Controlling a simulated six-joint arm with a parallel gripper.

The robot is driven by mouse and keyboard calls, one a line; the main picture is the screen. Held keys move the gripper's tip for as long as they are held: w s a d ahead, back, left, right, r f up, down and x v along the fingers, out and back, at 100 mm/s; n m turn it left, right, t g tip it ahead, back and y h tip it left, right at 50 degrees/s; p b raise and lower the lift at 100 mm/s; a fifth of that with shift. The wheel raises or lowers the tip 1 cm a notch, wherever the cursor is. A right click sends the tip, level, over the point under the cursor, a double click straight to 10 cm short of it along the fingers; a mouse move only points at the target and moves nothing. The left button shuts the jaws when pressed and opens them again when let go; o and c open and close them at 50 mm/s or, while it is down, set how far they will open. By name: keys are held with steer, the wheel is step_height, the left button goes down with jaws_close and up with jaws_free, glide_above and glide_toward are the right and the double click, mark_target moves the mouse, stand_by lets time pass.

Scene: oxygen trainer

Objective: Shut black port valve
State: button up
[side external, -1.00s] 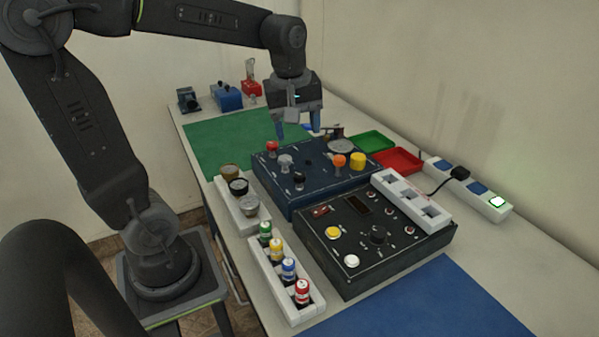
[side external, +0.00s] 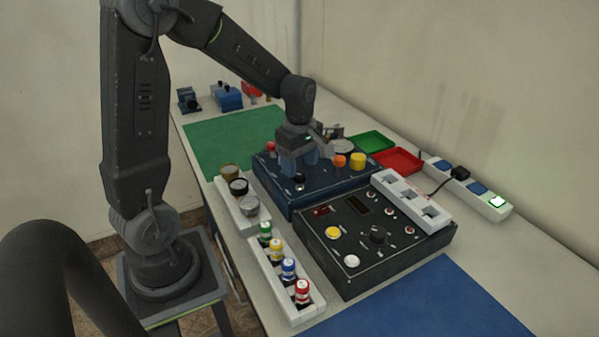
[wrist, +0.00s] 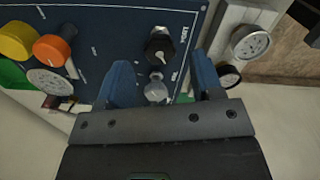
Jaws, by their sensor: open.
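The black port valve (wrist: 158,45) is a dark knob on the blue panel (side external: 325,182). In the side view the black knob (side external: 299,181) shows just below and in front of my gripper's fingers. My gripper (side external: 300,168) is low over the panel, pointing down, with its blue fingers apart. In the wrist view my gripper (wrist: 161,60) is open and empty; the black knob lies between the lines of the two fingers, just beyond their tips. A grey knob (wrist: 156,87) sits between the fingers, nearer the palm. I cannot tell whether the fingers touch either knob.
An orange knob (side external: 339,160) and a yellow knob (side external: 358,160) stand on the panel's right side, a red knob (side external: 271,147) at its back left. A black control box (side external: 350,265) lies in front. A white rack with round gauges (side external: 240,190) stands at left.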

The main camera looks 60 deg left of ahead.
mark_target(299, 174)
steer(key=shift+f, duration=1.55)
steer(key=c, duration=0.9)
